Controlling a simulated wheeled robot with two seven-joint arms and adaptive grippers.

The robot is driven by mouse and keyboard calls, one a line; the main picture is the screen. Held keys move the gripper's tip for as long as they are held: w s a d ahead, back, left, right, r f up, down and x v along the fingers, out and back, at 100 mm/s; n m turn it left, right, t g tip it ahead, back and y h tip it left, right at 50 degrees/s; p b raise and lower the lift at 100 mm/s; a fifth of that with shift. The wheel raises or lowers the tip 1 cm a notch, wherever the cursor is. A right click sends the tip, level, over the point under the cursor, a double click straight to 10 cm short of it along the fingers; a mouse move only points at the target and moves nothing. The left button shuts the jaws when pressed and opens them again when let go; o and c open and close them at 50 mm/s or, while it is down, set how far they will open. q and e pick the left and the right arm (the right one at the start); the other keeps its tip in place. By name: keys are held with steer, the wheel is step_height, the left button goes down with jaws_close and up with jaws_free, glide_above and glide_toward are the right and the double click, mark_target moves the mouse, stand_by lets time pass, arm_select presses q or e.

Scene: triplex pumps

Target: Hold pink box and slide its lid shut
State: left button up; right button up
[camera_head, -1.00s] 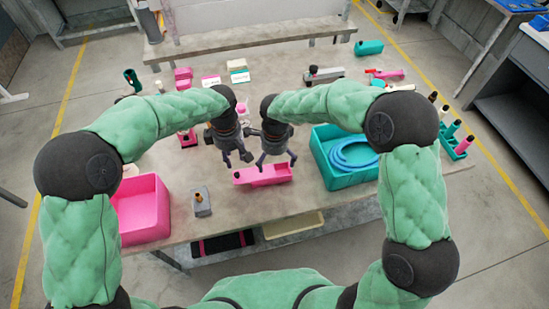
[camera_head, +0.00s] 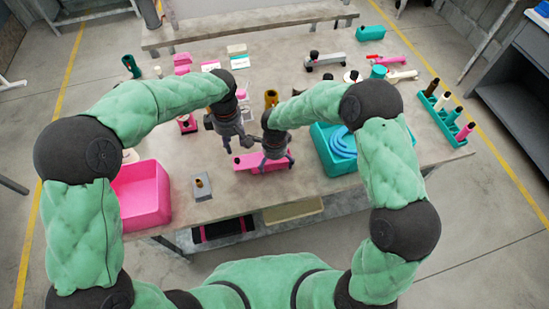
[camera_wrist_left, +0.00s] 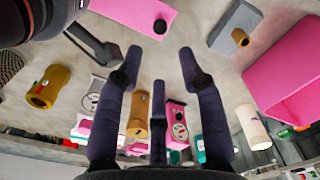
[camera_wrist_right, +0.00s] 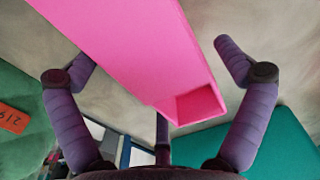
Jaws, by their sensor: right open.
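The pink box (camera_head: 262,160) lies on the table between my arms. In the right wrist view the box (camera_wrist_right: 135,45) runs diagonally between the fingers, with an uncovered recess at its near end and a flat pink top over the rest. My right gripper (camera_head: 277,165) is open around the box's right part, with gaps beside it. My left gripper (camera_head: 232,146) is open and empty beyond the box's left end. The left wrist view shows that end of the box (camera_wrist_left: 130,14) with a black knob (camera_wrist_left: 160,27), apart from the fingers.
A teal tray (camera_head: 323,158) with a blue coil stands right of the box. A pink bin (camera_head: 140,195) and a grey block (camera_head: 201,187) with a brass piece are at the left. Several parts lie behind. Some bare table (camera_head: 230,195) shows in front.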

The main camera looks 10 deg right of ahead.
steer(key=c, duration=1.2)
arm_select(q)
jaws_close()
steer(key=a+n+h, duration=0.4)
steer(key=a+n, duration=0.1)
steer(key=a, duration=0.6)
steer(key=x, duration=0.9)
steer(key=d, duration=0.2)
steer(key=shift+d+f, duration=0.4)
arm_select(e)
steer(key=shift+s, duration=0.1)
arm_select(q)
steer(key=shift+d+f, duration=0.1)
steer(key=shift+d, duration=0.55)
